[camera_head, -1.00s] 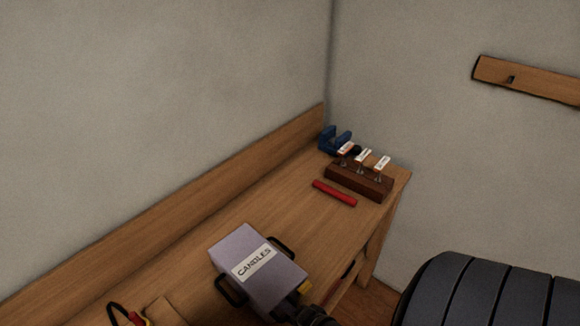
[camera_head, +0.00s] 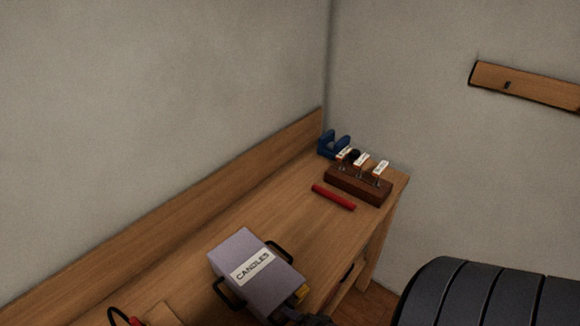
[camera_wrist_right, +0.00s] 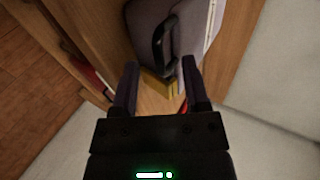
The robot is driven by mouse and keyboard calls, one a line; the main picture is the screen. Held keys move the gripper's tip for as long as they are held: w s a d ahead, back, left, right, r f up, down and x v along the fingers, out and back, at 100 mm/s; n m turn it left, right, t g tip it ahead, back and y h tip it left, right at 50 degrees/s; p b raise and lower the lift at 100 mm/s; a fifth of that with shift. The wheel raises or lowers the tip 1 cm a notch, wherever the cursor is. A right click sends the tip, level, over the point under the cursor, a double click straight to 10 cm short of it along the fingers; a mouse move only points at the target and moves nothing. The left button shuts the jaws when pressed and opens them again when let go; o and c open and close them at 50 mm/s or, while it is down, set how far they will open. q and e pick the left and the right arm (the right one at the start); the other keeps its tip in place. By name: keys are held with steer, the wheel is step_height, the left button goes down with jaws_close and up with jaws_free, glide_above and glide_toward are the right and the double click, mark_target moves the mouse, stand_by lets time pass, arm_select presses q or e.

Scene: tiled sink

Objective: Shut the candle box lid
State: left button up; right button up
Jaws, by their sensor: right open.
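The candle box (camera_head: 275,285) is purple-grey with a white "CANDLES" label (camera_head: 253,265). It sits on the wooden bench at the bottom of the head view, with black handles on two sides and a yellow piece (camera_head: 301,292) at its near right. I cannot tell how far its lid stands open. My right gripper, dark and partly cut off, is low beside that near right side. In the right wrist view my right gripper (camera_wrist_right: 160,66) is open and empty, its fingers pointing at the box (camera_wrist_right: 187,22) and the yellow piece. My left gripper is out of view.
The bench (camera_head: 260,215) runs along the wall. A red stick (camera_head: 334,197) lies in front of a dark wooden block (camera_head: 358,187) with several white tags. A blue holder (camera_head: 333,145) stands behind. A red-and-black item (camera_head: 125,317) is at bottom left. The bench behind the box is clear.

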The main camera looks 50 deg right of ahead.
steer(key=p+v, duration=0.2)
steer(key=v, duration=0.4)
steer(key=shift+s+r, duration=0.2)
steer(key=shift+s, duration=0.15)
